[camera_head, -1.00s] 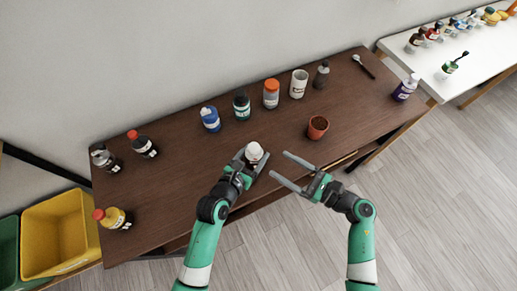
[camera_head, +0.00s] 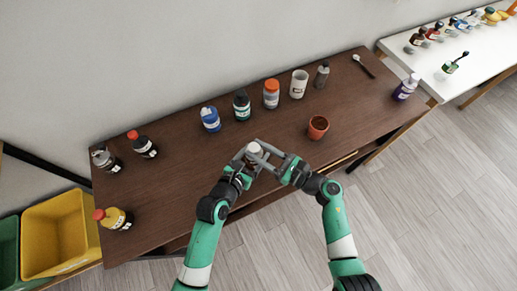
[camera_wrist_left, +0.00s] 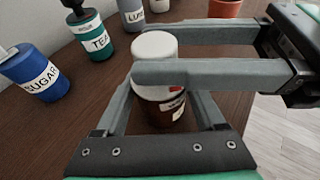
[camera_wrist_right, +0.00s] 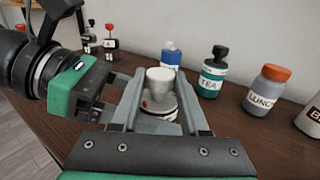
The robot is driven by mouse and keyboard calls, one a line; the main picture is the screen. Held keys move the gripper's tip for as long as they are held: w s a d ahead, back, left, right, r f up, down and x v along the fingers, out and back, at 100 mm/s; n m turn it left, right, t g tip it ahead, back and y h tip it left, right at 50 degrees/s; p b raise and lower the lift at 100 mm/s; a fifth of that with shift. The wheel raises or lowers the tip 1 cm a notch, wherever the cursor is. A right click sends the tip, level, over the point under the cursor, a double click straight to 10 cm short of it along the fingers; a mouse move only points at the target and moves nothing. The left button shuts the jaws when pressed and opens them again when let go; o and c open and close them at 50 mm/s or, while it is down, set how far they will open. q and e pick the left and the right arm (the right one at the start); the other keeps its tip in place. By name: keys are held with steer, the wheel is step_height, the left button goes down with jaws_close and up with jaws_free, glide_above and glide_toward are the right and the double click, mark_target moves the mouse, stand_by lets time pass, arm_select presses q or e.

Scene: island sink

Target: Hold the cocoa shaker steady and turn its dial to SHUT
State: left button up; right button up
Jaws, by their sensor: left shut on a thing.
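The cocoa shaker (camera_head: 254,148) stands upright near the table's front edge, with a white top and a brown lower body. In the left wrist view the shaker (camera_wrist_left: 155,44) shows a small red mark below its white cap; its label is mostly hidden. My left gripper (camera_head: 246,163) is shut on the shaker's body. In the right wrist view the white cap (camera_wrist_right: 159,79) sits between the right fingers. The dial's setting is not readable.
Behind stand a blue sugar bottle (camera_head: 210,119), a green tea bottle (camera_head: 242,107), an orange-lidded jar (camera_head: 271,95) and a white canister (camera_head: 299,84). A terracotta pot (camera_head: 317,127) is to the right. Table between the shaker and the left-hand bottles is clear.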

jaws_close()
steer(key=shift+w+f+n+g, duration=0.1)
steer(key=shift+n+g, duration=0.2)
steer(key=shift+g, duration=0.1)
steer(key=shift+n+g+y, duration=0.5)
steer(key=shift+y, duration=0.1)
steer(key=o, duration=0.7)
jaws_free()
